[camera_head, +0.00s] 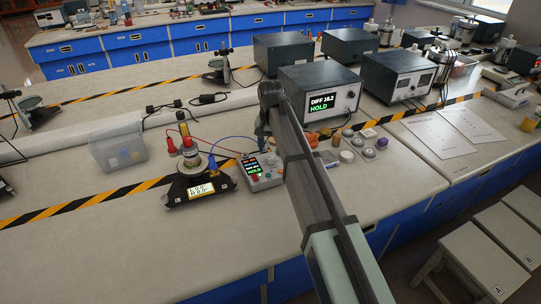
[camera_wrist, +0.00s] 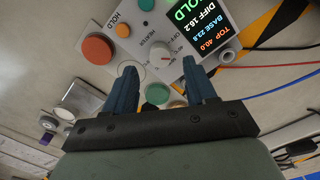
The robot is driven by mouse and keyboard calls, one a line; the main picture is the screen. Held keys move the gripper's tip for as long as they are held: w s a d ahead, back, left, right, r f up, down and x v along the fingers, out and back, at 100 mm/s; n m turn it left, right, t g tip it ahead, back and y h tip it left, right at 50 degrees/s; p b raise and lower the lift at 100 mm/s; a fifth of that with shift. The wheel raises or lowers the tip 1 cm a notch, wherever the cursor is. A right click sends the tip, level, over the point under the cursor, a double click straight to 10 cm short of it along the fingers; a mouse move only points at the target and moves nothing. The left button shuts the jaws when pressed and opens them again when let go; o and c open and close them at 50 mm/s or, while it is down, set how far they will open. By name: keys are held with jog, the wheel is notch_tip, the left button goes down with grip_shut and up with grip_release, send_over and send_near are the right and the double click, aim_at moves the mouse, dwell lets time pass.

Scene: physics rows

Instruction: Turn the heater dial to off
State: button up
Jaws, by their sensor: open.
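The heater dial (camera_wrist: 161,53) is a round white knob with a small red mark, on a pale control box (camera_head: 265,181). HEATER and OFF are printed beside it; the mark appears turned away from OFF. The box's screen (camera_wrist: 205,28) reads HOLD, DIFF 16.2, BASE 23.8, TOP 40.0. My gripper (camera_wrist: 159,65) is open, with its two blue fingers apart, one toward each side of the dial in the wrist view. Whether they touch it is unclear. In the head view my gripper (camera_head: 264,142) points down at the box, and the dial cannot be made out.
Small jars (camera_head: 346,156) sit close on the right. A large instrument (camera_head: 318,92) reading HOLD stands behind. The front-left bench is clear.

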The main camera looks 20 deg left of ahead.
aim_at(271, 158)
jog(key=shift+f, duration=2.1)
jog(key=shift+c, duration=0.3)
grip_shut()
jog(key=shift+n, duration=0.4)
jog(key=n, duration=0.3)
jog(key=shift+n, duration=2.6)
